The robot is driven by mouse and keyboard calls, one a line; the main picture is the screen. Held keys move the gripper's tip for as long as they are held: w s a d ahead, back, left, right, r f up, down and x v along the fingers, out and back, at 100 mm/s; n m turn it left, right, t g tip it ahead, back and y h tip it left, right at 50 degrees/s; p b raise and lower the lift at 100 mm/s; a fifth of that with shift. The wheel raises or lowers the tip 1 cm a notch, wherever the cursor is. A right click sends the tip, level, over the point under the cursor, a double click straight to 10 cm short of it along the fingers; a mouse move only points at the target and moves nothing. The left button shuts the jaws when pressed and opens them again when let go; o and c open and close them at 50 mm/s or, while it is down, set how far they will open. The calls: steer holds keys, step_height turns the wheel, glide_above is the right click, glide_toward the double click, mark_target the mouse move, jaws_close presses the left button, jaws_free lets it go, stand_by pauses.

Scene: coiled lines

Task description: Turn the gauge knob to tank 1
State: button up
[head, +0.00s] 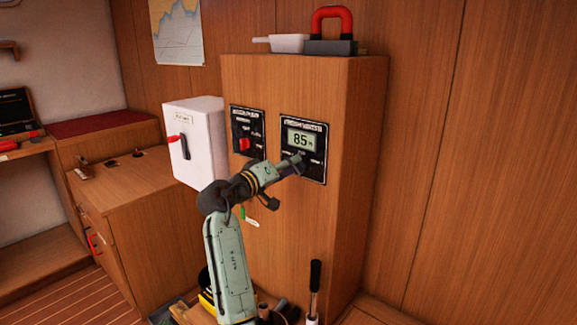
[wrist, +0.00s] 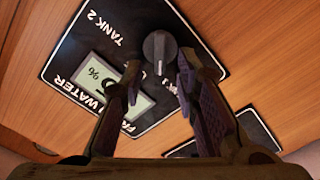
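The fresh water gauge panel (head: 312,172) is black, on the front of the wooden cabinet, and its display (head: 301,139) reads 85 %. The wrist view shows the panel (wrist: 68,62) tilted, with a TANK 2 label and a partly covered label. The round dark gauge knob (wrist: 160,46) stands out from the panel; a faint mark on it seems to face the bottom of the wrist view. My gripper (wrist: 158,66) is open, its fingers on either side of the knob's line, with a gap to each side. In the head view my gripper (head: 297,163) hides the knob.
A second black panel with a red switch (head: 241,143) is left of the gauge. A white box with a red handle (head: 196,143) is farther left. A red-handled object (head: 331,26) and a white tray sit on top. A black-handled tool (head: 314,277) stands below.

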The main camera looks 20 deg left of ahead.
steer(key=v, duration=1.2)
